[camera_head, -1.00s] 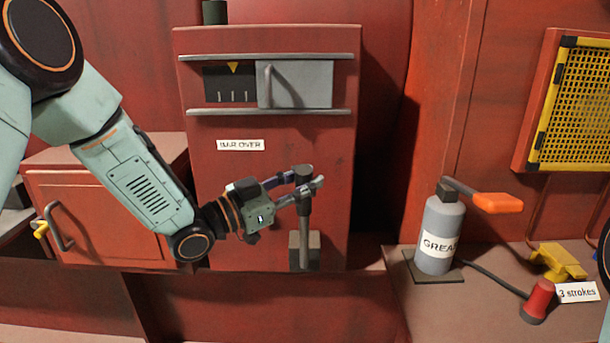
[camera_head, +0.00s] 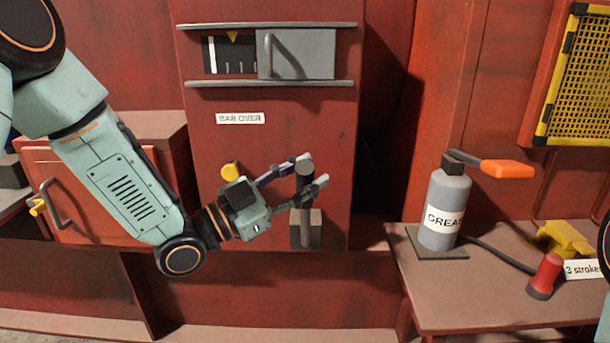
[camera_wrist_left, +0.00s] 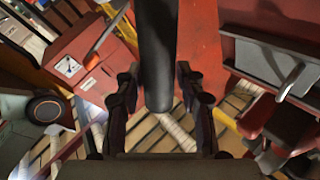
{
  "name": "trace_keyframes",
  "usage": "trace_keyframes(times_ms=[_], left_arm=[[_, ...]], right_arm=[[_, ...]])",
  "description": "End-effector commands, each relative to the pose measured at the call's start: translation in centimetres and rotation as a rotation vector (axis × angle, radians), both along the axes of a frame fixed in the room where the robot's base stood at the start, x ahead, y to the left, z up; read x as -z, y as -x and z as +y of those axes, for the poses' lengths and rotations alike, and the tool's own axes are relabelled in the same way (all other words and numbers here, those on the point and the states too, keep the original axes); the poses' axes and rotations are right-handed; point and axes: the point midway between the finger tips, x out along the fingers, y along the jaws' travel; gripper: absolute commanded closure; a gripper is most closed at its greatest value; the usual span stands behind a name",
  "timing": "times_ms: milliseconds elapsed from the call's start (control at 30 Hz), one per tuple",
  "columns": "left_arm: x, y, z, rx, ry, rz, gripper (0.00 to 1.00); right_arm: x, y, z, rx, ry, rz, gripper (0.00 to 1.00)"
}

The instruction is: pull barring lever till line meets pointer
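The barring lever (camera_head: 304,208) is a dark upright bar with a thick black top, rising from a grey block on the red cabinet. Above the "BAR OVER" label (camera_head: 240,118), a dark window (camera_head: 230,65) shows a yellow pointer (camera_head: 232,37). A long white line (camera_head: 212,56) stands left of the pointer, with several short marks to its right.
A grey sliding cover (camera_head: 300,54) hides the window's right part. A yellow knob (camera_head: 230,172) shows beside my gripper. A grey grease canister (camera_head: 442,210) with an orange handle stands on the right bench (camera_head: 470,300). A red cabinet door (camera_head: 95,205) is at left.

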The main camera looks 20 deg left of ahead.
Motion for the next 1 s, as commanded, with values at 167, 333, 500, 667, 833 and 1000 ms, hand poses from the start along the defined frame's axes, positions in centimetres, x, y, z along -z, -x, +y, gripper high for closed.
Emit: trace_keyframes(times_ms=[167, 333, 500, 667, 833, 1000], left_arm=[[0.0, 0.0, 0.0, 0.001, -0.001, -0.001, 0.48], [0.0, 0.0, 0.0, 0.001, -0.001, -0.001, 0.48], [0.0, 0.2, 0.3, -0.001, 0.001, 0.001, 0.48], [0.3, 1.0, 1.2, -0.003, 0.004, 0.000, 0.48], [0.8, 2.2, 2.3, -0.003, 0.004, 0.000, 0.48], [1.2, 3.3, 3.2, -0.003, 0.004, 0.000, 0.48]], right_arm=[[0.0, 0.0, 0.0, 0.000, 0.000, 0.000, 0.60], [0.0, 0.0, 0.0, 0.000, 0.000, 0.000, 0.60], [0.0, 0.0, 0.0, 0.000, 0.000, 0.000, 0.60], [0.0, 0.0, 0.0, 0.000, 0.000, 0.000, 0.60], [0.0, 0.0, 0.0, 0.000, 0.000, 0.000, 0.60], [0.0, 0.0, 0.0, 0.000, 0.000, 0.000, 0.60]])
